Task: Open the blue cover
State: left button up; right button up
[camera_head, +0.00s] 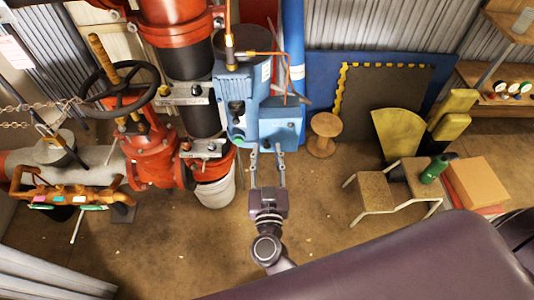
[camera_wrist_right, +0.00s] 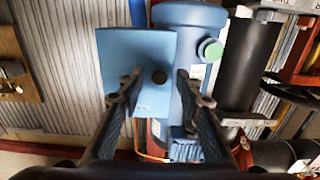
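The blue cover (camera_head: 281,127) is a boxy light-blue panel on the lower right front of a blue unit (camera_head: 235,95). In the right wrist view the cover (camera_wrist_right: 120,60) is a flat blue plate with a small dark round spot near one edge. My right gripper (camera_head: 267,160) is just below and in front of the cover. Its two fingers are spread, with the plate's edge and dark spot showing between the tips in the wrist view (camera_wrist_right: 158,88). I cannot tell whether the fingers touch the cover. My left gripper is not in view.
Red valve pipework with a black handwheel (camera_head: 118,90) stands left of the unit. A white bucket (camera_head: 216,188) is below it. A wooden spool (camera_head: 324,134), stools (camera_head: 375,192) and a green bottle (camera_head: 435,167) are at right.

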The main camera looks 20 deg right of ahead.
jog(key=shift+w+d, duration=0.1)
jog(key=shift+w, duration=0.05)
grip_shut()
jog(key=shift+r, duration=0.1)
dwell(0.4)
